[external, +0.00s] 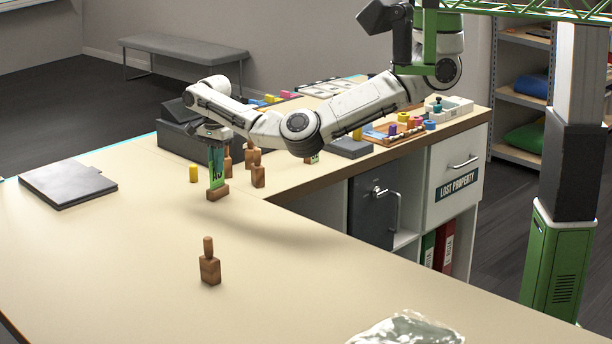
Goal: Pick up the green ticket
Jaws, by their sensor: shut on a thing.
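The green ticket (216,176) stands upright with dark lettering on its lower part. Its lower edge is at a small brown wooden block (217,193); I cannot tell whether it is still in the block or just above it. My gripper (215,146) points down from above and is shut on the ticket's upper part. The fingertips are small and partly dark in this view.
Brown wooden stamps (258,176) stand close behind on the right, and a yellow cylinder (193,173) to the left. Another stamp (209,263) stands nearer the front. A dark flat folder (66,184) lies at left. A clear bag (407,331) lies at the front edge.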

